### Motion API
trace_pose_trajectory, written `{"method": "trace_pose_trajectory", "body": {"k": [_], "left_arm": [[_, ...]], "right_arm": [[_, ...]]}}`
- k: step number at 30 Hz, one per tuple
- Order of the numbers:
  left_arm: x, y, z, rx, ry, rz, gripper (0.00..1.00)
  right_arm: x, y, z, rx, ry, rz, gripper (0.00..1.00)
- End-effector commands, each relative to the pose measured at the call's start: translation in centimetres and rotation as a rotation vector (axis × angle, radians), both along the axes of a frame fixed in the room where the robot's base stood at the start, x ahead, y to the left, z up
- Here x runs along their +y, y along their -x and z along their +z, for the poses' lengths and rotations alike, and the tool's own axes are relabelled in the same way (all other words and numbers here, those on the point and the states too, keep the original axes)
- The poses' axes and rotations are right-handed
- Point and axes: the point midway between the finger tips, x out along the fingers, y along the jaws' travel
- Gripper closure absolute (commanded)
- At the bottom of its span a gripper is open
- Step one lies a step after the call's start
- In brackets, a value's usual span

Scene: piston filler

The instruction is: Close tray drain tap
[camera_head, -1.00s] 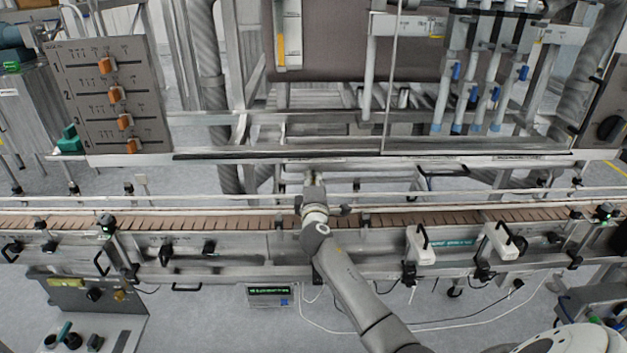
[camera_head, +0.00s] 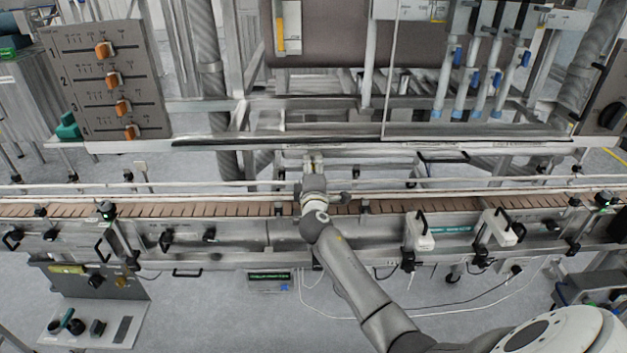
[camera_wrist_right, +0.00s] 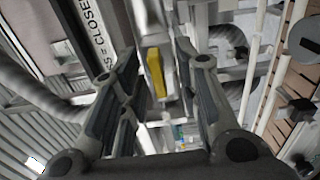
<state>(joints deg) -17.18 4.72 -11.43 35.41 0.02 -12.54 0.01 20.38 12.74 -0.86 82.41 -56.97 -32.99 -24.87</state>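In the right wrist view, a yellow lever (camera_wrist_right: 156,72), which looks like the drain tap's handle, shows between the fingers of my right gripper (camera_wrist_right: 156,52). The fingers are apart, on either side of the lever in the picture; I cannot tell whether either touches it. In the head view, my right gripper (camera_head: 313,160) reaches over the conveyor, toward the frame beyond. The lever cannot be made out there. My left gripper is not in view.
The conveyor (camera_head: 240,209) with its rails runs across under my right arm. A panel with orange knobs (camera_head: 110,80) stands at the left. Tubes with blue taps (camera_head: 473,80) hang at the upper right. White handled blocks (camera_head: 420,232) sit along the conveyor's near side.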

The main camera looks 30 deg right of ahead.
Motion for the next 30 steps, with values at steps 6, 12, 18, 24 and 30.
{"method": "trace_pose_trajectory", "body": {"k": [6, 12, 18, 24, 30], "left_arm": [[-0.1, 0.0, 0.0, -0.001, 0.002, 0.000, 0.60], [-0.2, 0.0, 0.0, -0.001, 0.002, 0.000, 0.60], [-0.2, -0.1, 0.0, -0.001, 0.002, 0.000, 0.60], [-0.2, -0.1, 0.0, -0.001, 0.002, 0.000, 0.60], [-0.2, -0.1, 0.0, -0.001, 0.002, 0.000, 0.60]], "right_arm": [[1.9, 2.9, -0.1, 0.000, -0.001, 0.004, 0.70], [3.9, 6.2, -0.2, 0.003, -0.002, 0.002, 0.70], [5.4, 8.7, -0.1, 0.002, 0.000, 0.001, 0.70], [5.9, 9.6, 0.0, 0.001, 0.000, 0.001, 0.70], [5.9, 9.6, 0.0, 0.001, 0.000, 0.001, 0.70]]}}
